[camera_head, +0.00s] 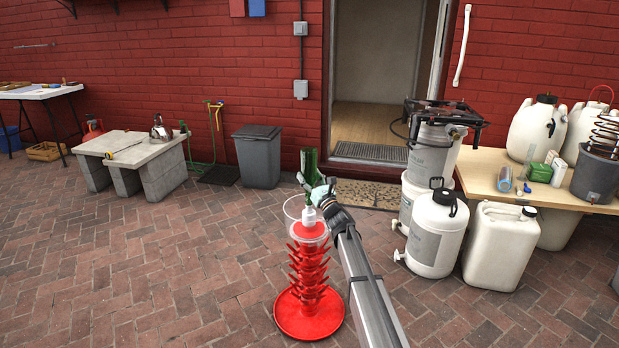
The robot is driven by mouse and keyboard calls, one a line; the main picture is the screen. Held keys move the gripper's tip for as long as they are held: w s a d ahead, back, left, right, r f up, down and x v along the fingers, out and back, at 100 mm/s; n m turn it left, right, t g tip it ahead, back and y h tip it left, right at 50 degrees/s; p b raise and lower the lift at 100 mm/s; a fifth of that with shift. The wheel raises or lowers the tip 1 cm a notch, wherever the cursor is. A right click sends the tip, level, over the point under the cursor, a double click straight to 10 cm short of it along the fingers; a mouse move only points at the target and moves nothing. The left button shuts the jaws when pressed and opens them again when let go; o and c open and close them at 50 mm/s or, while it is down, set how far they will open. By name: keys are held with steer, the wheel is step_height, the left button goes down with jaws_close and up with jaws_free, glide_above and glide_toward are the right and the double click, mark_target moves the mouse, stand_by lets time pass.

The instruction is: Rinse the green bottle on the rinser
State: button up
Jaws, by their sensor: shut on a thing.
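The green bottle (309,164) stands out above the rinser in the middle of the view, its wider part upward. My gripper (320,193) is shut on it, and the fingers and wrist hide its lower part. The rinser is a clear bowl (290,208) with a white nozzle (309,216) in its middle, on top of a red bottle tree (308,275). The bottle's lower end is just above or at the nozzle; I cannot tell whether they touch.
White canisters (437,236) and a wooden table (545,195) with jugs stand at the right. A grey bin (258,158) and a stone bench (140,152) stand by the wall at the left. The brick paving (150,260) left of the tree is clear.

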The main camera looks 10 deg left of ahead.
mark_target(313, 155)
steer(key=shift+r+p, duration=0.4)
steer(key=shift+r, duration=0.65)
stand_by(0.4)
steer(key=shift+r+p, duration=1.9)
steer(key=shift+r, duration=2.25)
